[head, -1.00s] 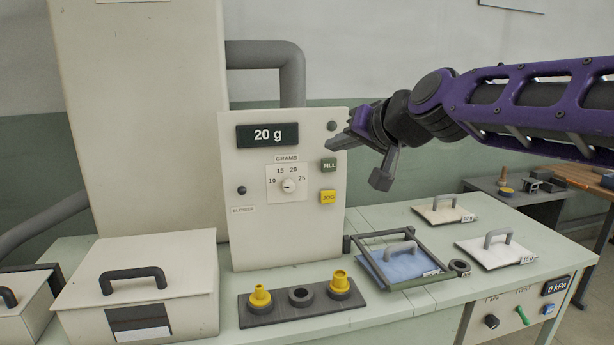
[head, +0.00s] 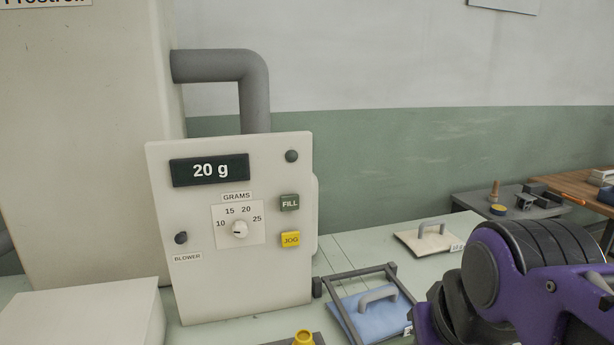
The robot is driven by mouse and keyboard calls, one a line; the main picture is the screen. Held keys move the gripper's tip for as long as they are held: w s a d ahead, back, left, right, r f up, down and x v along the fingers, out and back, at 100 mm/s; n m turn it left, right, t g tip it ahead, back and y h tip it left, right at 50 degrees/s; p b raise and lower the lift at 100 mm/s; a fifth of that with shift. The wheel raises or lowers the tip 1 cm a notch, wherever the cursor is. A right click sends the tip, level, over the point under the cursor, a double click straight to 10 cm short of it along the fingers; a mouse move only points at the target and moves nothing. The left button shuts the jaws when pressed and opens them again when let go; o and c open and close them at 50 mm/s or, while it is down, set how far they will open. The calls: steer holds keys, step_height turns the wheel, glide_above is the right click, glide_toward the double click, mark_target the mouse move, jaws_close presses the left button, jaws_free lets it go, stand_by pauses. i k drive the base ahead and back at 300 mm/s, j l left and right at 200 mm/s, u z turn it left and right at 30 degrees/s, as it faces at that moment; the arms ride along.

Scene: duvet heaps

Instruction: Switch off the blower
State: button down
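The blower switch is a small dark round knob (head: 181,238) at the lower left of the cream control panel (head: 275,275). A label reading BLOWER (head: 187,258) sits just below it. I cannot tell from the knob which way it is set. My purple and black arm shows at the lower right of the head view, well to the right of the panel. My gripper at its end is out of the picture.
The panel has a 20 g display (head: 210,170), a GRAMS dial (head: 239,230), a green FILL button (head: 290,203) and a yellow JOG button (head: 290,239). A blue pad (head: 368,318) in a dark frame lies right of the panel. A white box (head: 85,315) stands at the lower left.

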mark_target(180, 239)
steer(key=u, duration=1.25)
steer(key=i+j+z, duration=0.15)
steer(key=j+z, duration=0.2)
